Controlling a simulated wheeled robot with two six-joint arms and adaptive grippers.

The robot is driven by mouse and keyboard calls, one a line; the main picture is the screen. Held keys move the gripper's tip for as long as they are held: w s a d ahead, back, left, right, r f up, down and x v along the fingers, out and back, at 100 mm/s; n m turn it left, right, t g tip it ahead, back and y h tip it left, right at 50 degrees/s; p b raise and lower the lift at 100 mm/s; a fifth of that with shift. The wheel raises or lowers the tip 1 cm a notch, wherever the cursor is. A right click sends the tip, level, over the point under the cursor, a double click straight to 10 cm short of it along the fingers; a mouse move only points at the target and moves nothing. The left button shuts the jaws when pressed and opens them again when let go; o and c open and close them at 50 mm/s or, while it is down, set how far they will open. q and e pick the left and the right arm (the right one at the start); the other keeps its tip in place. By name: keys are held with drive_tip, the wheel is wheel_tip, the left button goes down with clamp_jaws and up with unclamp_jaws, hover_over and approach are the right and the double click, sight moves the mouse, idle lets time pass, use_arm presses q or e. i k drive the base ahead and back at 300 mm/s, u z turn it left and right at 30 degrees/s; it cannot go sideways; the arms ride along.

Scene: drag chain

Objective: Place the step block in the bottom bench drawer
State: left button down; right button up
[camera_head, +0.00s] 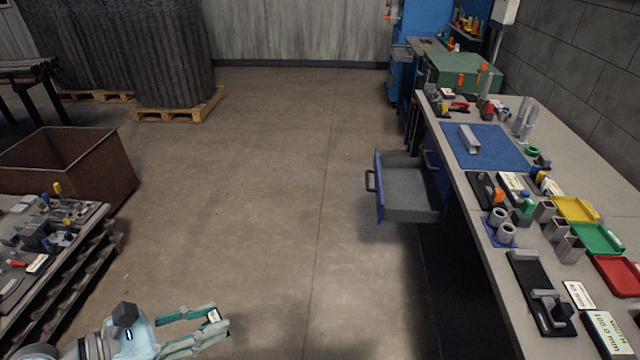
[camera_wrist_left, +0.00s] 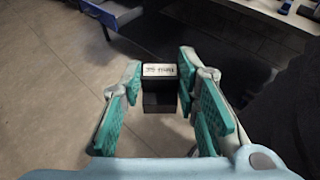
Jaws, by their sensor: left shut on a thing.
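My left gripper (camera_head: 218,326) is at the bottom left of the head view, low over open floor, shut on the step block (camera_head: 214,315). In the left wrist view the step block (camera_wrist_left: 160,88) is a dark block with a pale printed label, between the teal fingers of the gripper (camera_wrist_left: 160,74). An open bench drawer (camera_head: 408,206) with a blue front and grey inside sticks out from the bench's left side. It looks empty. The drawer is well ahead and to the right of my gripper. My right gripper is not in view.
The bench top (camera_head: 480,215) runs along the right, with a blue mat (camera_head: 500,150), coloured trays and several parts. A rusty bin (camera_head: 110,170) and a loaded rack (camera_head: 90,235) stand at left. The floor (camera_head: 270,200) between them is clear.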

sight(407, 196)
drive_tip(key=u, duration=0.2)
drive_tip(key=i, duration=5.55)
drive_tip(key=z, duration=4.9)
drive_tip(key=i, duration=1.05)
drive_tip(key=z, duration=0.1)
